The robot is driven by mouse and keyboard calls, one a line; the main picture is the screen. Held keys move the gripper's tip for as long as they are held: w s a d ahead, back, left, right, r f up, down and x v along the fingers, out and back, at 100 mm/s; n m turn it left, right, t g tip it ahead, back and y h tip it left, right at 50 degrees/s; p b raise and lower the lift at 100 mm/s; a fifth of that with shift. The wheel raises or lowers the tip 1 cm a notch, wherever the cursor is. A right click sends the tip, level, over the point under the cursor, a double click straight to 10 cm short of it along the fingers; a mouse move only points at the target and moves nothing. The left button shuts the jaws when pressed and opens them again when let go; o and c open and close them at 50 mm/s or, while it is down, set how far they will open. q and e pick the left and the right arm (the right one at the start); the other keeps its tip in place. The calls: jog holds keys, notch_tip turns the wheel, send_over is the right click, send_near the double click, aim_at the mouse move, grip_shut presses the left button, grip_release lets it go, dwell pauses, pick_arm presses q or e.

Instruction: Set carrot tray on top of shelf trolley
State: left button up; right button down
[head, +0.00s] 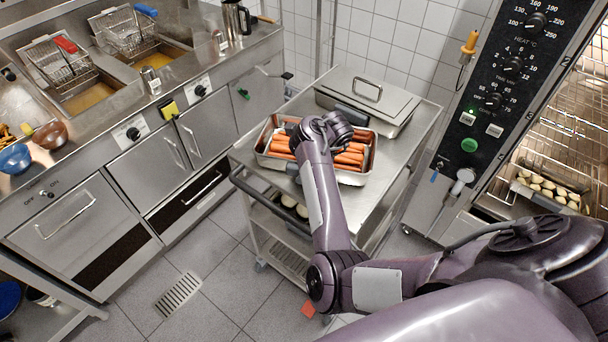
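The carrot tray (359,179) is a shallow metal tray of orange carrots (351,157). It is on the top of the steel shelf trolley (392,172), towards the left, in front of a lidded metal pan. My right arm reaches in from the lower right, across the tray. My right gripper (339,130) is over the middle and back of the tray. The wrist hides the fingertips, so I cannot tell whether they touch the tray. My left gripper is out of view.
The lidded pan (369,97) fills the back of the trolley top. Fryers and a counter (115,105) line the left.

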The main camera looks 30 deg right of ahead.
jog(key=shift+w+f, duration=0.1)
jog(key=shift+w, duration=0.05)
jog(key=shift+f, duration=0.15)
jog(key=c, duration=1.2)
grip_release()
jog(key=shift+s+d+r, duration=0.15)
jog(key=shift+s+r, duration=0.1)
jog(key=shift+r, duration=0.2)
jog(key=p+v, duration=0.3)
jog(key=v, duration=0.7)
jog(key=shift+s+r+p, duration=0.1)
jog(key=shift+r+p, duration=0.1)
jog(key=shift+p, duration=0.2)
jog(key=shift+s+r, duration=0.15)
jog(key=shift+r, duration=0.2)
